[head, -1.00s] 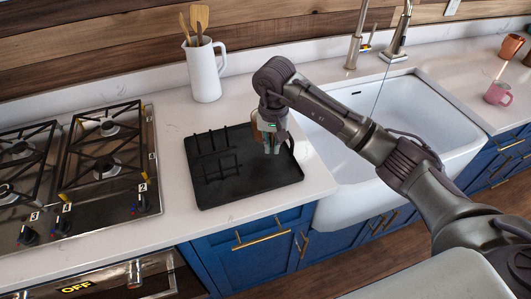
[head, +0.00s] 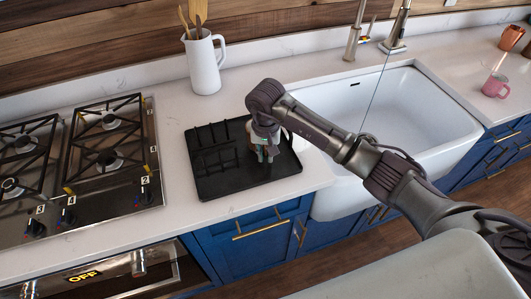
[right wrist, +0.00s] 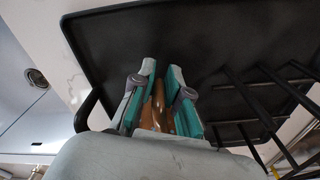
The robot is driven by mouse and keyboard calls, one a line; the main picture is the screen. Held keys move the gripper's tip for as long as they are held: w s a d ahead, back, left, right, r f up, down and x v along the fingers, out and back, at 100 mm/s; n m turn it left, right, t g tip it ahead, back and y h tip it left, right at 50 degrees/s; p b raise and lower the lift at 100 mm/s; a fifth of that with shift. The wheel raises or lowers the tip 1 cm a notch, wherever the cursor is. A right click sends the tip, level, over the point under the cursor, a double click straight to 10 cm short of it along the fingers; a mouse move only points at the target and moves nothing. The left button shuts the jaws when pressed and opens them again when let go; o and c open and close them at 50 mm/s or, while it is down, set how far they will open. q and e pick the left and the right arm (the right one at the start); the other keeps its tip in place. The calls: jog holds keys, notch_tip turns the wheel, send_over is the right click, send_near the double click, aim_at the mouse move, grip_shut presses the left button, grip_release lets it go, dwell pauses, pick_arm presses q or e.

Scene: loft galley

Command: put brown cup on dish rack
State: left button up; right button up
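The dish rack (head: 222,188) is a black tray with upright bars on its left side, lying on the counter between stove and sink. My right gripper (head: 265,154) points down over the rack's back right part. In the head view the gripper and wrist mostly hide the cup. I cannot tell whether the cup touches the tray. My left gripper is not in view.
A white pitcher (head: 204,66) with wooden utensils stands behind the rack. The gas stove (head: 100,165) is to the left, the white sink (head: 415,105) to the right. A pink mug (head: 495,86) and a copper mug (head: 511,37) stand far right.

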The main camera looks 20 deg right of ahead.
jog(key=shift+o, duration=1.4)
jog(key=shift+r, duration=0.15)
jog(key=shift+r, duration=0.2)
notch_tip(320, 180, up, 12)
jog(key=b, duration=0.4)
jog(key=shift+s+f, duration=0.15)
jog(key=shift+s, duration=0.2)
